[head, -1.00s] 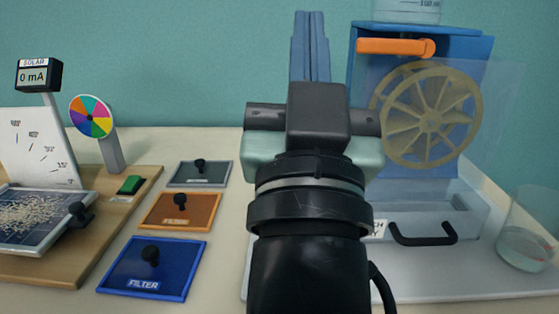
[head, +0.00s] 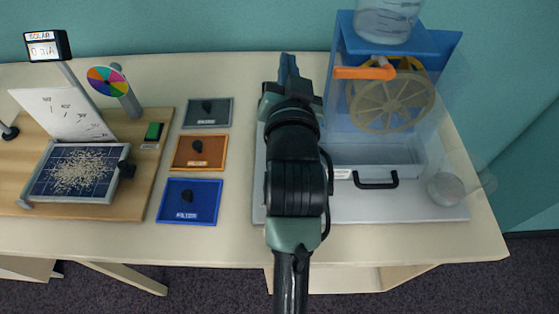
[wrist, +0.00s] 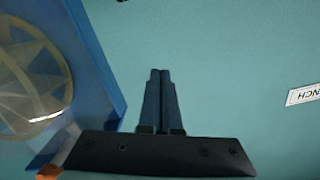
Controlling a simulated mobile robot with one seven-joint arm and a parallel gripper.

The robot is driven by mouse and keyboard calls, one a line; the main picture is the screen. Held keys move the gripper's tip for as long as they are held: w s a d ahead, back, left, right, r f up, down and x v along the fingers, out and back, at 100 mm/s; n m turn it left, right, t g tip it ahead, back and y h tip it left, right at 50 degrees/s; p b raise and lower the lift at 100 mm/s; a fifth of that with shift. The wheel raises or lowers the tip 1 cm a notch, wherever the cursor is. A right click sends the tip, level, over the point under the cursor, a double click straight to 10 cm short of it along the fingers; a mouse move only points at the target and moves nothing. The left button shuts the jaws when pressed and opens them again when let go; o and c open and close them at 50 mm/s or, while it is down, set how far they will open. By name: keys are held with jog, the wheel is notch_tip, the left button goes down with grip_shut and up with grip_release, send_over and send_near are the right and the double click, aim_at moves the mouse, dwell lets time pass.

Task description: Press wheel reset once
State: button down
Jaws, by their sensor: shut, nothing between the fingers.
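The water wheel (head: 391,104) is tan, with spokes, and stands in a blue housing (head: 340,100) at the right of the table. It also shows at the left of the wrist view (wrist: 30,75). I cannot make out a control marked wheel reset; a white label (head: 340,173) by the housing is too small to read and partly cut off by my arm. My gripper (head: 287,65) is shut and empty, left of the housing and apart from it. Its fingers (wrist: 160,80) show together in the wrist view against plain teal.
An orange lever (head: 365,73) juts left from the housing, below a clear water container (head: 387,20). A black handle (head: 376,180) and clear cup (head: 445,190) are in front. At left are filter plates (head: 189,201), a green button (head: 153,131) and a solar panel (head: 72,172).

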jog(key=s+a+f+m+g+p, duration=0.1)
jog(key=s+f+m+g+p, duration=0.3)
jog(key=p, duration=1.9)
jog(key=s+f+g, duration=0.4)
jog(key=s, duration=0.2)
jog(key=shift+s+a+f+y+p, duration=0.25)
jog(key=shift+f+y+p, duration=0.05)
jog(key=shift+f, duration=0.05)
notch_tip(320, 180, down, 7)
jog(key=b, duration=0.7)
jog(key=shift+f, duration=0.2)
jog(key=shift+f+b, duration=0.45)
jog(key=shift+f, duration=0.2)
jog(key=shift+f, duration=0.4)
